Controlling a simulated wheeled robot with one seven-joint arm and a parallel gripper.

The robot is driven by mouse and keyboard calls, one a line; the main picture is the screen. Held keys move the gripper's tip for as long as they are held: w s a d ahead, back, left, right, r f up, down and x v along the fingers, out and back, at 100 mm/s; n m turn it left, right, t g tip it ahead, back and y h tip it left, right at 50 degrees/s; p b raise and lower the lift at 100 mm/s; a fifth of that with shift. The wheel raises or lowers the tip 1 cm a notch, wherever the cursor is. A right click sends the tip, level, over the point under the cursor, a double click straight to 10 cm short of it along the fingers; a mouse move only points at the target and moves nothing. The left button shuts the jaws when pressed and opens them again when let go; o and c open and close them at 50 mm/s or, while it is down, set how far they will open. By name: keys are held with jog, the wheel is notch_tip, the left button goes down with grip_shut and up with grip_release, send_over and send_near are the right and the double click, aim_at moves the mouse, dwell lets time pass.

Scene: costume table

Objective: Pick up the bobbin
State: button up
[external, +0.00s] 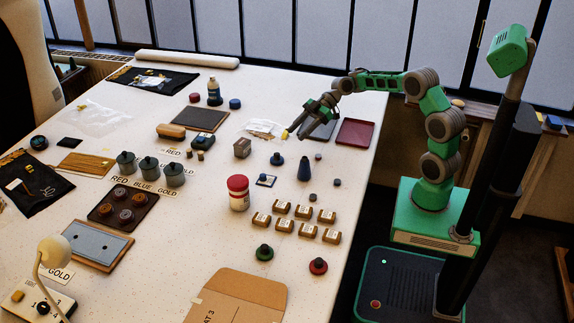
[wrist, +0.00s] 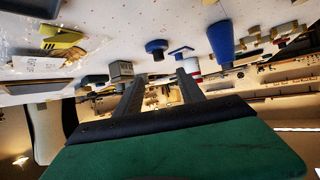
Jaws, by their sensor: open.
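My gripper (external: 297,133) hangs above the right part of the white table, open, with nothing between its fingers. In the wrist view, the two dark fingers (wrist: 159,88) stand apart. I cannot tell for certain which thing is the bobbin. Small round pieces (external: 123,215) sit in a dark brown tray (external: 95,222) left of centre, well away from my gripper. Two small spool-like pieces (external: 194,156) stand near the middle. A dark blue knob-like piece (external: 277,159) stands below my gripper in the picture; it also shows in the wrist view (wrist: 156,47).
A red-capped jar (external: 238,193) and several tan blocks (external: 306,221) stand nearer the front. A maroon tray (external: 356,132) lies near the right edge.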

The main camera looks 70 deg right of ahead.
jog(key=s+a+r+n+g+y+p, duration=0.1)
jog(key=s+a+r+n+p, duration=0.15)
jog(key=a+r, duration=0.5)
jog(key=s+a+r+n+g+p, duration=0.15)
jog(key=a+r+p, duration=0.25)
jog(key=a+r, duration=0.4)
jog(key=n+g+h, duration=0.2)
jog(key=g+h, duration=0.3)
jog(key=h, duration=0.2)
send_near(337, 185)
jog(key=shift+n+t, duration=0.25)
jog(key=shift+n, duration=0.05)
jog(key=x, duration=0.4)
jog(key=d+p+x, duration=0.1)
jog(key=x, duration=0.1)
jog(key=shift+s+a+f, duration=0.1)
jog(key=shift+f, duration=0.35)
grip_shut()
